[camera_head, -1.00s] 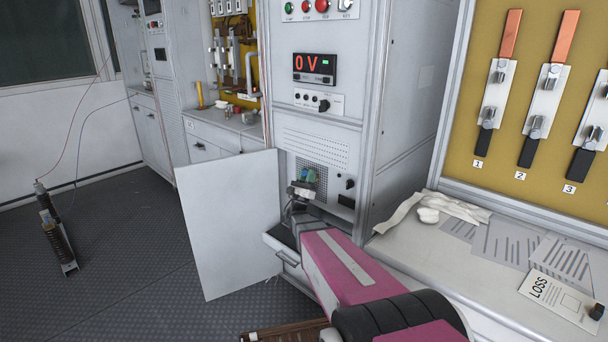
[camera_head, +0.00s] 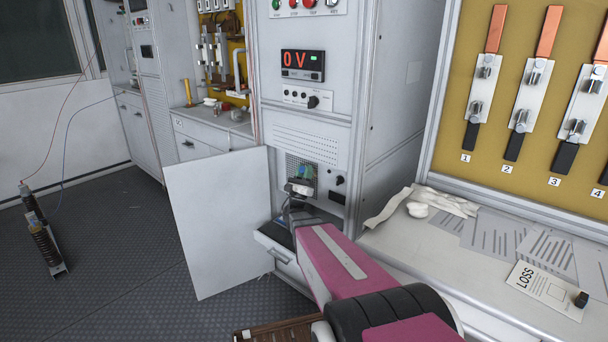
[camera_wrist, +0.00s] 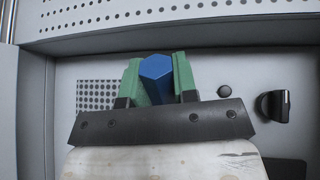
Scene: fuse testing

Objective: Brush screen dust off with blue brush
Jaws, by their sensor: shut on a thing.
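My gripper (camera_head: 304,173) is shut on the blue brush (camera_wrist: 156,78), which sits between its green fingers in the wrist view. Only the blue handle shows, pointing at the cabinet face; the bristles are hidden. The perforated screen (camera_wrist: 97,95) is a grey patch of small dark holes on the recessed lower panel. It shows left of the fingers in the wrist view, and its right part is hidden behind my gripper. In the head view the screen (camera_head: 293,164) is partly covered by my gripper. I cannot tell whether the brush touches it, and dust is too small to make out.
A black knob (camera_wrist: 274,106) and a small round button (camera_wrist: 224,91) stick out right of the gripper. A panel ledge (camera_wrist: 180,30) juts out above. An open white door (camera_head: 217,225) stands left of my arm. A white bench (camera_head: 400,240) stands right.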

